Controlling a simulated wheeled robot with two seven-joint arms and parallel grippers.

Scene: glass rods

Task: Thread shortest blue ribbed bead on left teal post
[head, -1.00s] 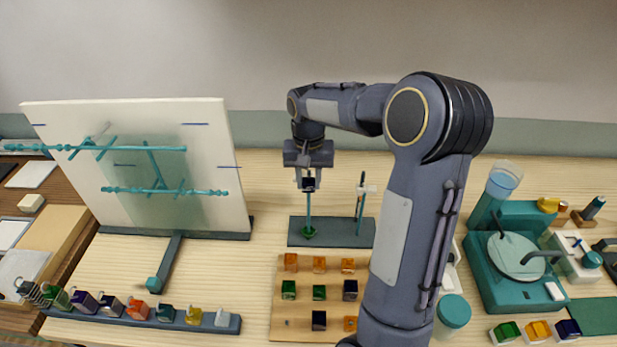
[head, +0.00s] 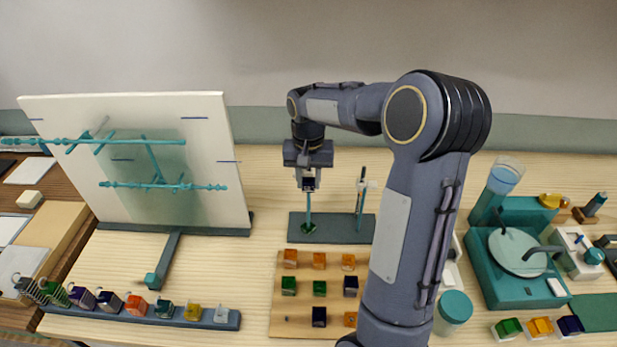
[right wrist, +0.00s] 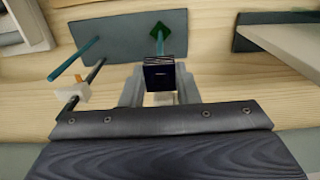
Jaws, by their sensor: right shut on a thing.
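My right gripper (head: 308,183) is shut on a dark blue bead (right wrist: 160,75), which shows ridged edges in the right wrist view. In the head view the bead sits at the upper end of the left teal post (head: 308,208). The post (right wrist: 160,42) rises from the dark base plate (head: 345,236), with a green bead (head: 308,228) low around it. Whether the post's tip is inside the blue bead is hidden. A second post (head: 360,200) on the right of the plate carries a small white and orange piece. My left gripper is not in view.
A wooden board (head: 335,285) in front holds several orange, green and dark blue beads. A white panel with teal rods (head: 215,220) stands at left. A teal machine (head: 485,270) stands at right. My right arm covers the table's middle right.

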